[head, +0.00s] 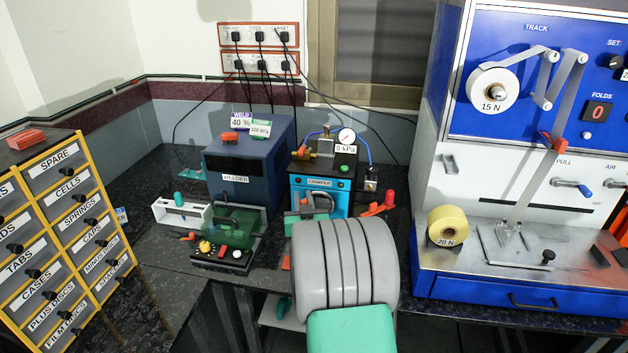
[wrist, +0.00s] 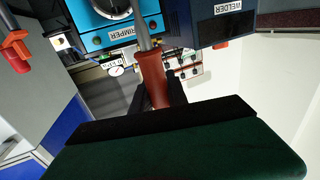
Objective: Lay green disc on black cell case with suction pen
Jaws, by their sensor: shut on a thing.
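My gripper (wrist: 158,92) shows in the wrist view, its dark fingers shut on a red-brown handle with a grey metal shaft. This looks like the suction pen (wrist: 153,78). The shaft reaches up the picture beside the blue crimper front; its tip is out of view, so I cannot tell whether it bears a disc. In the head view my own arm hides the gripper and the pen. I cannot make out the green disc or the black cell case in either view. The crimper (head: 309,193) stands at the back of the bench, behind my arm.
The dark blue welder (head: 235,155) stands left of the crimper. In front of it is a black unit with knobs (head: 220,257) and a green see-through cover. A labelled drawer cabinet (head: 75,215) is at left. A large blue and white machine (head: 520,130) fills the right.

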